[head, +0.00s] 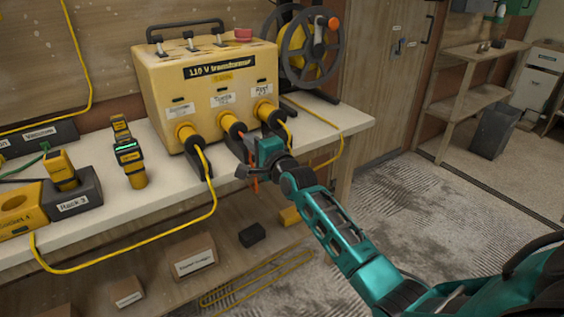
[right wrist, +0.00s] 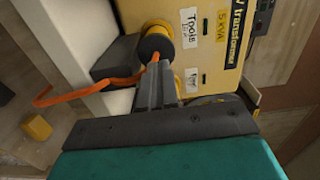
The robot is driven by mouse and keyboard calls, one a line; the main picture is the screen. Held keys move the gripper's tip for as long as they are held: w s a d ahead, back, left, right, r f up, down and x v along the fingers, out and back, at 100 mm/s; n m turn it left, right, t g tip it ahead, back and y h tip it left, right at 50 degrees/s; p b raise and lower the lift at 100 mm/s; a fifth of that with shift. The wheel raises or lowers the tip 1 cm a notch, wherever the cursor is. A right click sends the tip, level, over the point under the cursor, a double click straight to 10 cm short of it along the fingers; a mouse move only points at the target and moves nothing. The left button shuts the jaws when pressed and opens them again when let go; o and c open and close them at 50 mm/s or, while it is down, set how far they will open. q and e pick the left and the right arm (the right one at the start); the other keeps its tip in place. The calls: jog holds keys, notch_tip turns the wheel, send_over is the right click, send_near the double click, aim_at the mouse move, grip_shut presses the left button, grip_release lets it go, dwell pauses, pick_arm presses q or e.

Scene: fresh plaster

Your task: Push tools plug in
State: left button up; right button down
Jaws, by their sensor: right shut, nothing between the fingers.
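The yellow 110 V transformer (head: 205,85) stands on the bench with three yellow sockets on its front. The middle one, the tools socket (head: 231,122), sits below a "Tools" label. The dark tools plug (right wrist: 155,42) is at that socket, its orange cable (right wrist: 72,87) running out at its back. I cannot tell how deep the plug sits. My right gripper (head: 248,165) is shut and empty. In the right wrist view its fingers (right wrist: 153,72) point at the plug's back, beside the cable; contact is unclear. My left gripper is not in view.
A cable reel (head: 310,50) stands behind.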

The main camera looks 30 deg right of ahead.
jog(key=s+p, duration=0.1)
jog(key=s, duration=0.8)
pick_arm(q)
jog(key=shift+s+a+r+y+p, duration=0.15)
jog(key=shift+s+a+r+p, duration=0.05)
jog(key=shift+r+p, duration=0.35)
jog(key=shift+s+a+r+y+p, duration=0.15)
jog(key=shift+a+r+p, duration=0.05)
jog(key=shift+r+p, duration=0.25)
pick_arm(e)
jog(key=s+a+f+n+g, duration=0.3)
jog(key=s+a+f+n, duration=0.2)
jog(key=s+f+n, duration=0.5)
jog(key=s+a+f+n+g+y, duration=0.1)
jog(key=s+a+f+n+g, duration=0.3)
jog(key=s+f+n, duration=0.5)
jog(key=s+a+n, duration=0.1)
jog(key=s+a, duration=0.1)
jog(key=s, duration=0.3)
jog(key=shift+s+a+f, duration=0.15)
jog(key=shift+s+f, duration=0.2)
jog(key=shift+f, duration=0.05)
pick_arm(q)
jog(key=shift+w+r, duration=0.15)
